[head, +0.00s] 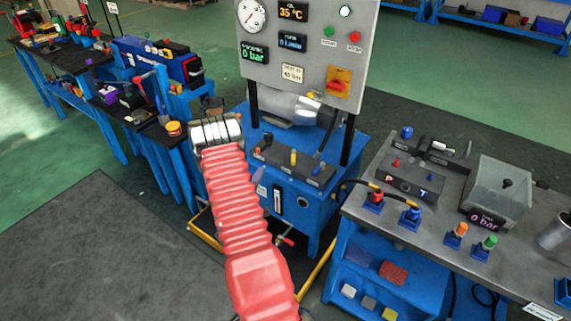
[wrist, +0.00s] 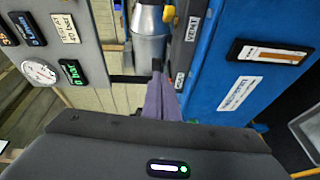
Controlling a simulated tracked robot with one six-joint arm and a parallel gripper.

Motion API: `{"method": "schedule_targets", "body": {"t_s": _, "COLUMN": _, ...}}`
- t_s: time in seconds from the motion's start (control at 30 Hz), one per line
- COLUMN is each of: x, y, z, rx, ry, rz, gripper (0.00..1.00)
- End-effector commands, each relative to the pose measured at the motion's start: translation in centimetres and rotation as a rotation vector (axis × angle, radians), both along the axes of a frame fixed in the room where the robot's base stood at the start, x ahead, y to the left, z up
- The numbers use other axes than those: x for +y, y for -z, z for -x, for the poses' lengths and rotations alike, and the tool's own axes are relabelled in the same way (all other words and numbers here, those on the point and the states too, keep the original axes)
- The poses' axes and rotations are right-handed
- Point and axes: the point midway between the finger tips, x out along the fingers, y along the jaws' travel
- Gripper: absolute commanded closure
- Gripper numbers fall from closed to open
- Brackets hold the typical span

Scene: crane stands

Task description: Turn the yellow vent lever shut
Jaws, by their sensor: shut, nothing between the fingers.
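The yellow vent lever (head: 293,157) stands on a dark valve block (head: 290,167) on the blue cabinet's top in the head view. In the wrist view a yellow part, which looks like this lever (wrist: 168,14), shows at the top edge beside the VENT label (wrist: 192,28). My gripper (wrist: 158,69) is shut and empty, its purple fingers together with a dark tip. It points toward the block and is apart from the lever.
The grey gauge panel (head: 302,62) stands above the cabinet (head: 311,206) on dark posts. A silver motor (head: 287,106) lies behind the block. Blue tables with parts stand at left.

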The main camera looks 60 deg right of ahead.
Motion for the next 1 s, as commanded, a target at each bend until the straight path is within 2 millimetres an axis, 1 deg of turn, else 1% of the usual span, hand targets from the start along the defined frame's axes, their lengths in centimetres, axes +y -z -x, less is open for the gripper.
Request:
{"method": "schedule_targets", "body": {"t_s": 0.03, "x": -0.2, "y": 0.9, "z": 1.1, "rx": 0.027, "ry": 0.019, "rz": 0.018, "gripper": 1.0}}
{"method": "schedule_targets", "body": {"t_s": 0.1, "x": -0.3, "y": 1.4, "z": 2.2, "rx": 0.053, "ry": 0.039, "rz": 0.041, "gripper": 1.0}}
{"method": "schedule_targets", "body": {"t_s": 0.23, "x": -0.4, "y": 1.8, "z": 3.1, "rx": 0.078, "ry": 0.056, "rz": 0.062, "gripper": 1.0}}
{"method": "schedule_targets", "body": {"t_s": 0.53, "x": -0.4, "y": 1.8, "z": 3.1, "rx": 0.079, "ry": 0.056, "rz": 0.065, "gripper": 1.0}}
{"method": "schedule_targets", "body": {"t_s": 0.67, "x": -0.7, "y": 1.8, "z": 3.1, "rx": 0.078, "ry": 0.056, "rz": 0.064, "gripper": 1.0}}
{"method": "schedule_targets", "body": {"t_s": 0.77, "x": -1.4, "y": 1.8, "z": 2.9, "rx": 0.077, "ry": 0.056, "rz": 0.063, "gripper": 1.0}}
{"method": "schedule_targets", "body": {"t_s": 0.87, "x": -2.5, "y": 1.8, "z": 2.8, "rx": 0.077, "ry": 0.056, "rz": 0.064, "gripper": 1.0}}
{"method": "schedule_targets", "body": {"t_s": 1.0, "x": -4.5, "y": 1.7, "z": 2.6, "rx": 0.076, "ry": 0.057, "rz": 0.065, "gripper": 1.0}}
